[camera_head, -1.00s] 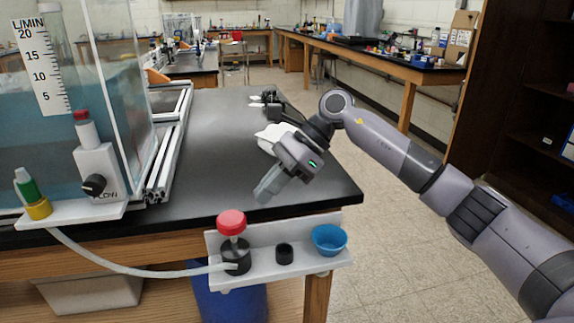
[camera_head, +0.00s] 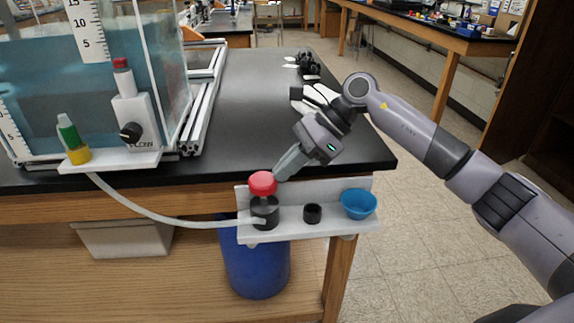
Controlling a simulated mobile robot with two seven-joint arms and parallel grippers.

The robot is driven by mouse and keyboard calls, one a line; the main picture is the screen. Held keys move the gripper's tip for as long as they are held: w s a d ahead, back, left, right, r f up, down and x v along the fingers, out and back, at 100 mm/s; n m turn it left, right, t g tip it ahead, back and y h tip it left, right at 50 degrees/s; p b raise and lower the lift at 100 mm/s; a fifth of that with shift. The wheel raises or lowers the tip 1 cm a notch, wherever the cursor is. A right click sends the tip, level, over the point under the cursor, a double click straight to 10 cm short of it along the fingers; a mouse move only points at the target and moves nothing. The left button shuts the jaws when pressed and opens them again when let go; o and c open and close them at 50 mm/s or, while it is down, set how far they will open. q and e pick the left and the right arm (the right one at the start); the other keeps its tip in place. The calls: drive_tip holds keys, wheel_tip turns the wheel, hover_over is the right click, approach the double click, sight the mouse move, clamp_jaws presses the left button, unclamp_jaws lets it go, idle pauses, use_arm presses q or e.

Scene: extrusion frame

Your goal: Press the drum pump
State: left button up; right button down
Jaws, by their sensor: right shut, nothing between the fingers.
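The drum pump (camera_head: 264,212) has a red knob (camera_head: 262,183) on top of a dark body, set on a white shelf at the bench's front edge. A blue drum (camera_head: 257,262) stands below it under the bench. My right gripper (camera_head: 280,174) is shut and empty. Its fingertips point down and left, at the right side of the red knob; I cannot tell whether they touch it. My left gripper is not in view.
The white shelf (camera_head: 290,233) also holds a black cup (camera_head: 312,214) and a blue bowl (camera_head: 359,204). A pale hose (camera_head: 160,217) runs left to a flow meter (camera_head: 137,125) by the water tank (camera_head: 60,95). The black benchtop (camera_head: 260,105) is mostly clear.

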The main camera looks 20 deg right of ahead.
wheel_tip(320, 180, down, 4)
drive_tip(key=shift+r+b, duration=0.15)
drive_tip(key=shift+b, duration=0.95)
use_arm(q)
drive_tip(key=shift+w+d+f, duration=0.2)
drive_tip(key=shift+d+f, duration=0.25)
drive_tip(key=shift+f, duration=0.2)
use_arm(e)
drive_tip(key=shift+s, duration=0.1)
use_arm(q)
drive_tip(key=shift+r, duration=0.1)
